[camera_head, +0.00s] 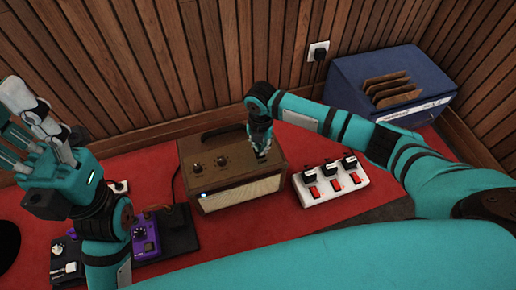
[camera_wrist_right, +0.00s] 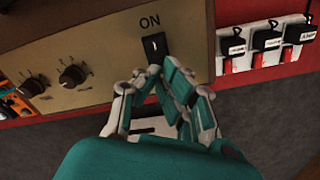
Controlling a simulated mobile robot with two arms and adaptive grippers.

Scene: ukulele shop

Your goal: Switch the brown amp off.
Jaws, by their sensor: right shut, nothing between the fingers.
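The brown amp (camera_head: 215,185) stands on the red carpet at the centre of the head view, with a handle on top and two knobs on its front panel. In the right wrist view, the amp panel (camera_wrist_right: 105,45) shows a black rocker switch (camera_wrist_right: 154,46) under the word ON. My right gripper (camera_head: 262,152) is shut and empty at the panel's right end. In the wrist view its fingertips (camera_wrist_right: 158,75) are just below the switch; I cannot tell whether they touch it. My left gripper (camera_head: 25,115) is open and empty at the far left, well away from the amp.
A white power strip (camera_head: 330,186) with black plugs and red switches lies right of the amp. A blue crate (camera_head: 385,85) stands at the back right. A pedalboard with a purple pedal (camera_head: 145,237) lies front left. A wood-panelled wall closes the back.

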